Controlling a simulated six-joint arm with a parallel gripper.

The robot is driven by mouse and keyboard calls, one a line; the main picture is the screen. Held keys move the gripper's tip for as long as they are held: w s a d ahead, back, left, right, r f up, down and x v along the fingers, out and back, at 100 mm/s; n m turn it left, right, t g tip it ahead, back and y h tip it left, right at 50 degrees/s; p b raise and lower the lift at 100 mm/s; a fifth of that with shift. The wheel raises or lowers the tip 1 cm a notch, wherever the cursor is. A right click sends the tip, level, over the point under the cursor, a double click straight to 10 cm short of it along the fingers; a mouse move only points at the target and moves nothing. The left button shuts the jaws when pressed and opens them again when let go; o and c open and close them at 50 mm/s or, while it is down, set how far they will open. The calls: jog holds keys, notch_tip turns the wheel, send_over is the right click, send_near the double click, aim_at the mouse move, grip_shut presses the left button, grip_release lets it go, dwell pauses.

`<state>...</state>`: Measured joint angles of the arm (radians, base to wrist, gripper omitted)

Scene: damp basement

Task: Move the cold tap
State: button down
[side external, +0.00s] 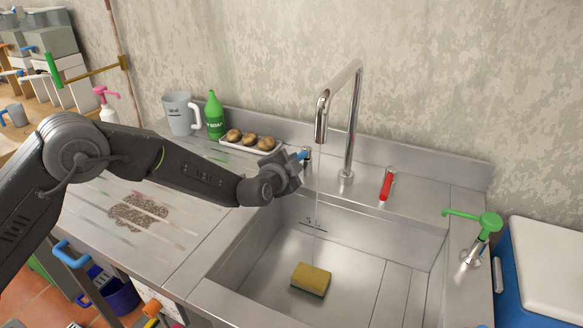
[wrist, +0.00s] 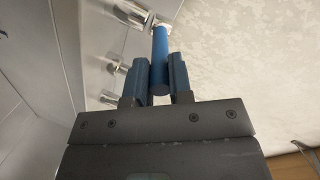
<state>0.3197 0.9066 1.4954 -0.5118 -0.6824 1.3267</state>
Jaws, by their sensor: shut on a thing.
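The cold tap has a blue lever (side external: 304,155) and stands left of the tall chrome spout (side external: 349,135) at the back of the sink. In the wrist view the blue lever (wrist: 160,60) lies between my two fingers, its base out past the fingertips. My gripper (side external: 298,163) is shut on the lever; it also shows in the wrist view (wrist: 160,78). The gripper partly hides the tap in the side view. A thin stream of water (side external: 317,205) seems to fall from the spout into the sink.
A red lever (side external: 387,185) is right of the spout, and a green lever (side external: 475,220) at the sink's right. A yellow sponge (side external: 311,278) lies in the sink (side external: 352,290). A tray of brown items (side external: 251,141), green bottle (side external: 214,116) and grey jug (side external: 180,115) stand behind my arm.

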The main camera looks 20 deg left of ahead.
jog(key=c, duration=1)
grip_release()
jog(key=shift+c, duration=0.2)
jog(key=v, duration=1.3)
jog(key=shift+s, duration=0.4)
jog(key=shift+r, duration=0.15)
